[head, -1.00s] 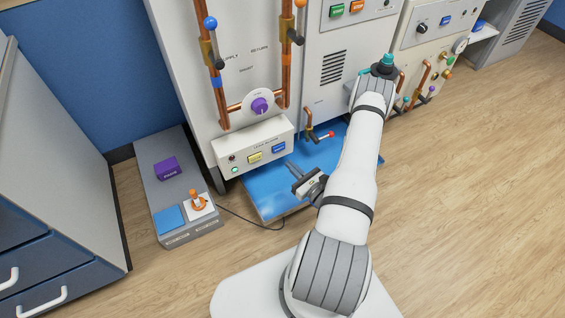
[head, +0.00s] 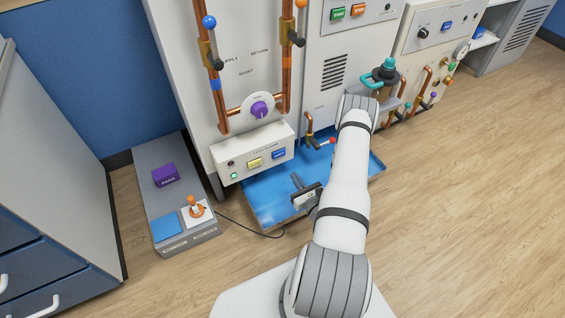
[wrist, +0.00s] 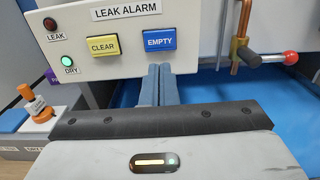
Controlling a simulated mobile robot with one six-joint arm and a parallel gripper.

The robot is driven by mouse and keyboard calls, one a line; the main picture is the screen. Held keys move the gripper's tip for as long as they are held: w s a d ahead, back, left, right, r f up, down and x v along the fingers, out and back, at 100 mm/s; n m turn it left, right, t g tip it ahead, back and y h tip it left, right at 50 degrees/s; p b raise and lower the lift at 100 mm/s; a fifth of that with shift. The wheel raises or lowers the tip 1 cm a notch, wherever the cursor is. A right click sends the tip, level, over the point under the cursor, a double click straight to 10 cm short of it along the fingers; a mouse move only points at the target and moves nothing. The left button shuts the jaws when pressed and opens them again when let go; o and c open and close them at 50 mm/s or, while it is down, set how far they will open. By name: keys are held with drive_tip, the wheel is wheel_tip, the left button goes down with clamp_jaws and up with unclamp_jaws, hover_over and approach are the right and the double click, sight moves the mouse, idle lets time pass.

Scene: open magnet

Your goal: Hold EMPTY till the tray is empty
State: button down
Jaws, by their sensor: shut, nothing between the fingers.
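The blue EMPTY button (wrist: 160,40) is on the white leak alarm panel (wrist: 105,65), right of the yellow CLEAR button (wrist: 103,46). It also shows in the head view (head: 279,153). My gripper (wrist: 159,72) is shut and empty, its fingertips just below the EMPTY button in the wrist view. In the head view my gripper (head: 296,178) is apart from the button, over the tray. The blue tray (head: 262,208) lies on the floor under the panel; lighter patches show on it, and I cannot tell whether they are liquid. The green DRY lamp (wrist: 71,75) looks lit; the red LEAK lamp (wrist: 50,24) looks dark.
A copper pipe with a red-knobbed valve (head: 332,141) stands over the tray, right of the panel. A teal-topped vessel (head: 387,80) is at the back. Floor at right is clear.

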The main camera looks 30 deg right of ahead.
sight(280, 154)
drive_tip(key=w+b, duration=0.2)
drive_tip(key=w, duration=0.7)
drive_tip(key=shift+w+a+b, duration=0.15)
drive_tip(key=shift+w+b, duration=0.15)
